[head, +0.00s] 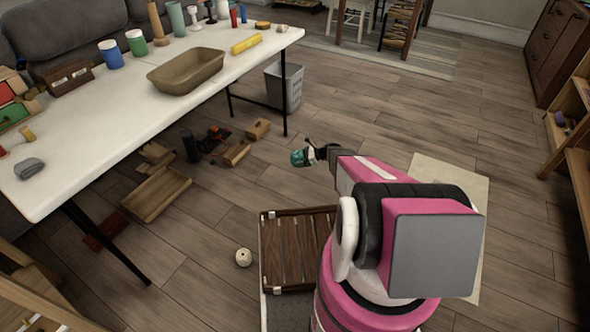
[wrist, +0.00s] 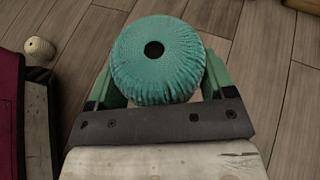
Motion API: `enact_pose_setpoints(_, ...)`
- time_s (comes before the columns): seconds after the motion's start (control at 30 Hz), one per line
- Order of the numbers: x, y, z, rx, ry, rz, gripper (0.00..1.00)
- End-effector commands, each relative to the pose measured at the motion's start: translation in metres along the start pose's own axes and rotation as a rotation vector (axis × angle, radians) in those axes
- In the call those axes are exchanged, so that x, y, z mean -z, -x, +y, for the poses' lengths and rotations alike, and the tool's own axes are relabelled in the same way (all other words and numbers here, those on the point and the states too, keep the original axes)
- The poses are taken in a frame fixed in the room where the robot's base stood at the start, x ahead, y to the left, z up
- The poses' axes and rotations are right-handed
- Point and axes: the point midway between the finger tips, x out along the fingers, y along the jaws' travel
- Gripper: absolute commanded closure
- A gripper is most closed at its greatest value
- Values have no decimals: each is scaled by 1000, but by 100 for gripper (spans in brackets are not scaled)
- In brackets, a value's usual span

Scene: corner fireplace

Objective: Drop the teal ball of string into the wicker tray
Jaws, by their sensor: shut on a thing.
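The teal ball of string (wrist: 158,75) sits between the two green fingers of my gripper (wrist: 160,80) in the wrist view, with a dark hole in its middle. In the head view the ball (head: 298,158) shows at the tip of my gripper (head: 308,155), held above the floor to the right of the table. What looks like the wicker tray (head: 160,82), a tan-brown tray with sloping walls, stands on the white table. It looks empty, and my gripper is apart from it, to its right and nearer the camera.
The white table (head: 110,120) also bears a yellow cylinder (head: 246,44), cups and several bottles behind the tray. A grey bin (head: 285,88) stands by the table's right leg. Wooden trays and blocks lie on the floor beneath. A cream ball (head: 243,257) lies near my base.

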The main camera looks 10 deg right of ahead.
Motion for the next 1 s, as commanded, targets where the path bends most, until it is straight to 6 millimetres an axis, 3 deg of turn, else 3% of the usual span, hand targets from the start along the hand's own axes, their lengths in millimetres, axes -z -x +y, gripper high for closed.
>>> enact_pose_setpoints(0.03,-25,15,4,14,-2,4,49)
enact_pose_setpoints(0.47,-180,110,13,127,-51,26,49)
enact_pose_setpoints(0.8,-298,180,47,224,-92,32,49)
enact_pose_setpoints(1.0,-362,210,71,272,-112,27,49)
